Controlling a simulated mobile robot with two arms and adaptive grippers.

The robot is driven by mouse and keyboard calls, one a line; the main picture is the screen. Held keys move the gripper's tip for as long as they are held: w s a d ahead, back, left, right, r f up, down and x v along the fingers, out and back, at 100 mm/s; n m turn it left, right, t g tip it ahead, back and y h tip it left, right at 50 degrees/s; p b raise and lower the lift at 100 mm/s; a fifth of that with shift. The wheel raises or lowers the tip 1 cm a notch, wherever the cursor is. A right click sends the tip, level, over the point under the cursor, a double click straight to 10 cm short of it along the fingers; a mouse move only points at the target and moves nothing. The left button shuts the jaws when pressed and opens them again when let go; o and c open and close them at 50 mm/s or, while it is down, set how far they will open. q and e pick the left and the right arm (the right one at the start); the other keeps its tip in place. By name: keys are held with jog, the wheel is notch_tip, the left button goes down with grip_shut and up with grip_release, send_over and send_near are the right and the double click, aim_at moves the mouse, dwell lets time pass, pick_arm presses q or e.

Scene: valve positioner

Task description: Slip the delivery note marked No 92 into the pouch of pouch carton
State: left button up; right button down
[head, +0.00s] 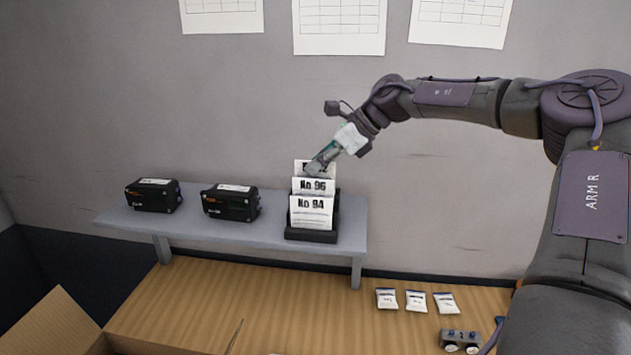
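A black holder (312,236) on the grey shelf bears several white notes standing in a row. The front note reads No 94 (311,212) and the one behind it reads No 96 (313,186). A rear note (300,167) stands behind these, and my gripper covers its marking. No note marked No 92 can be read. My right gripper (316,168) points down and left at the rear note's top. I cannot tell whether its fingers are open or shut on it. Cardboard flaps (52,325) show at the lower left; whether this is the pouch carton is unclear. My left gripper is out of view.
Two black devices (153,195) (231,202) sit on the shelf (275,226), left of the holder. Several small white packets (416,301) and a grey metal part (461,340) lie on the wooden bench (190,300). Sheets hang on the wall. The bench's middle is mostly clear.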

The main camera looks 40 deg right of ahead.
jog(key=shift+r, duration=0.1)
dwell(0.5)
jog(key=shift+r+p, duration=1.7)
jog(key=shift+r, duration=0.95)
jog(key=shift+r, duration=0.15)
